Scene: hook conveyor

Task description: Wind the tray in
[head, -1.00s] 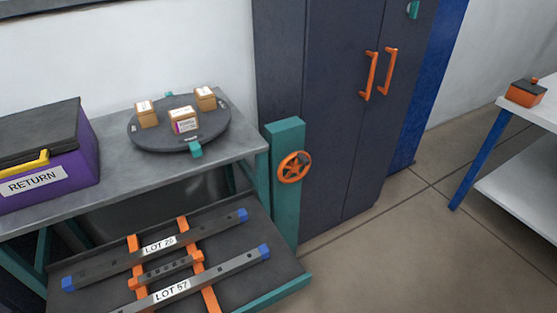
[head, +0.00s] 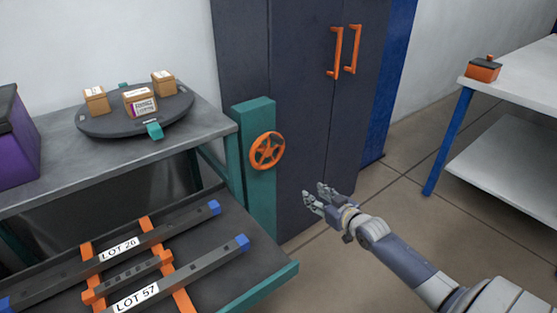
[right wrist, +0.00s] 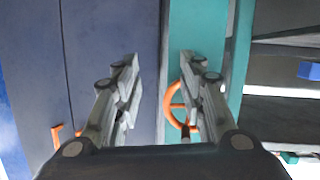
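The tray (head: 215,265) is a dark pull-out shelf with a teal front edge. It sticks out from under the grey bench and bears bars marked LOT 26 and LOT 57. An orange handwheel (head: 267,151) is mounted on a teal post (head: 258,204) at the bench's right end. My right gripper (head: 316,197) is open and empty, in front of the dark cabinet, right of and below the wheel. In the right wrist view the wheel (right wrist: 174,112) shows partly behind the right finger of the gripper (right wrist: 160,72). My left gripper is not in view.
A dark turntable (head: 110,127) with small boxes stands on the bench (head: 55,183), and a purple bin (head: 18,150) is at its left. A dark cabinet (head: 295,120) with orange handles is behind. A white table (head: 520,95) stands at the right. The floor between is clear.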

